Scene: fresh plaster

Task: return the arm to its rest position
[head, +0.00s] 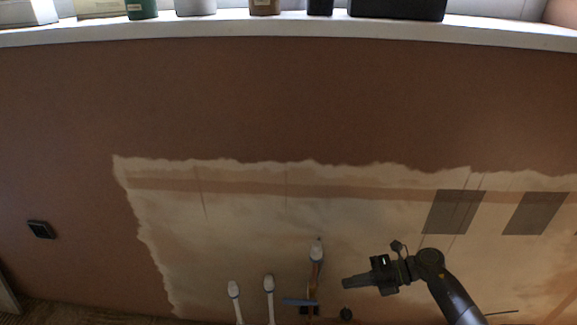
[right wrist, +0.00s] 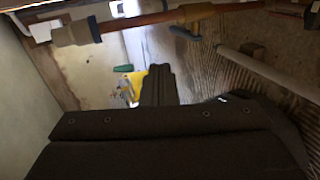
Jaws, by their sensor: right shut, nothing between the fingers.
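My right gripper (head: 347,282) is in the lower right of the head view, on an arm that comes in from the bottom right. Its fingers point left in front of the bare plaster patch (head: 220,215), and it is shut with nothing between them. In the right wrist view the dark closed fingers (right wrist: 158,86) point up the picture, towards the floor area. My left gripper is not in view.
White-capped pipes (head: 269,284) and a copper pipe with a blue handle (head: 298,302) stand left of the gripper. A sill (head: 225,16) with containers runs along the top. Two dark mesh patches (head: 454,212) are at right. A yellow object (right wrist: 137,84) lies beyond the fingers.

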